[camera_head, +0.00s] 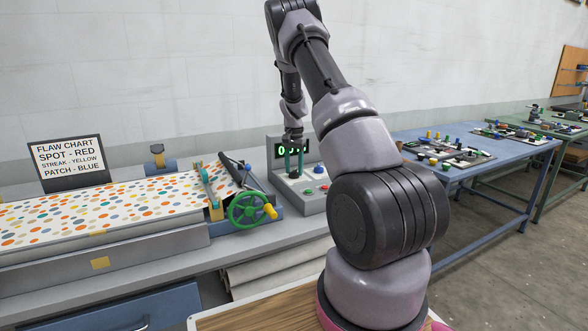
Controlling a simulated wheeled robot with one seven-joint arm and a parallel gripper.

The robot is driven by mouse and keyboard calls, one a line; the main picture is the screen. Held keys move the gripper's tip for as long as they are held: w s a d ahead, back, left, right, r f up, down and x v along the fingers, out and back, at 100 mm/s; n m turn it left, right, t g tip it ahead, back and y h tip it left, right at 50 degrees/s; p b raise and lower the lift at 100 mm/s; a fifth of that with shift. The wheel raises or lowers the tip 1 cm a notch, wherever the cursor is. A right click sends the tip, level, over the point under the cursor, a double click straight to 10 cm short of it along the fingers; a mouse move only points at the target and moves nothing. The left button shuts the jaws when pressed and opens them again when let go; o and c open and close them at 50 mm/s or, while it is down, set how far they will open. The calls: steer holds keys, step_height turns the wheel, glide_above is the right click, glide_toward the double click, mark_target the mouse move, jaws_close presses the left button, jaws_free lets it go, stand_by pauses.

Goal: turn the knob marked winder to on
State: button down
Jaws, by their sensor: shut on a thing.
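A grey control box (312,205) stands on the bench near the middle, with a sloped pale panel and a dark display with green digits (281,151). My gripper (294,173) points down at the panel's upper left, below the display. Its teal fingers are shut on a small dark knob (294,175), which is mostly hidden between them. The knob's marking and its on or off position are too small to read.
Left of the box are a green handwheel (250,211) with a yellow handle, spotted sheet (120,212) and a flaw chart sign (69,158). A blue table (480,165) with parts stands right.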

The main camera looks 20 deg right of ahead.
mark_target(294, 170)
steer(key=shift+m, duration=0.8)
steer(key=shift+c, duration=1.6)
jaws_free()
steer(key=shift+r, duration=0.15)
step_height(294, 170, up, 11)
steer(key=shift+f, duration=0.2)
